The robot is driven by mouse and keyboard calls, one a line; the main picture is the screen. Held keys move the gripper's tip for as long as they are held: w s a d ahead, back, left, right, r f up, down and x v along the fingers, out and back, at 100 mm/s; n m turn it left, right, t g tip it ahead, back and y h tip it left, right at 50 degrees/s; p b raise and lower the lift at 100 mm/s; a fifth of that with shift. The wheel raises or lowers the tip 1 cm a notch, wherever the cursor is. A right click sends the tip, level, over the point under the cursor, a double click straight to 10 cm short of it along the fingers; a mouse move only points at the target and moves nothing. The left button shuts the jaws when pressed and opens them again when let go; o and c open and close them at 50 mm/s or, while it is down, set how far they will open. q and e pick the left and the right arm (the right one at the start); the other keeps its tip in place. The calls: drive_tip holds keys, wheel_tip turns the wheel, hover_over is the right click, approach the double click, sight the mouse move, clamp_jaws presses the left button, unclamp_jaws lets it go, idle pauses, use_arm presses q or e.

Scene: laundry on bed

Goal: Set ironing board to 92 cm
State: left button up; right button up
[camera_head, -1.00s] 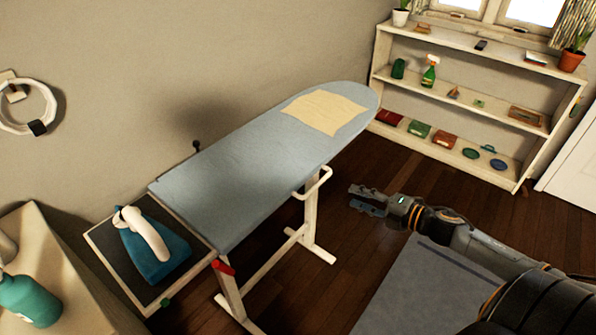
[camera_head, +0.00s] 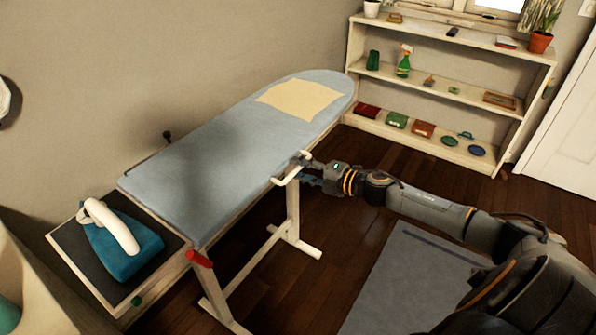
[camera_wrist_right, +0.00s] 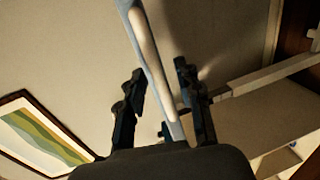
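My right gripper (camera_head: 308,172) is at the handle. In the right wrist view its two fingers (camera_wrist_right: 161,88) are apart, with a pale bar (camera_wrist_right: 152,55) showing between them; I cannot tell whether they touch it. My left gripper is out of view.
A blue iron (camera_head: 122,240) stands on the dark rest at the board's left end. A white shelf (camera_head: 455,95) with small items stands at the back right. A grey mat (camera_head: 410,275) lies on the wooden floor. A framed picture (camera_wrist_right: 40,135) shows in the right wrist view.

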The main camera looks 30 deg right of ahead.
drive_tip(key=shift+w+a+f, duration=0.1)
drive_tip(key=shift+w+a, duration=0.2)
drive_tip(key=shift+w, duration=0.25)
clamp_jaws()
drive_tip(key=shift+w+r+p, duration=0.1)
drive_tip(key=shift+r+p, duration=0.5)
wheel_tip(320, 180, up, 8)
drive_tip(key=p, duration=0.6)
drive_tip(key=shift+w+f, duration=0.1)
drive_tip(key=shift+f, duration=0.15)
drive_tip(key=shift+d+f, duration=0.1)
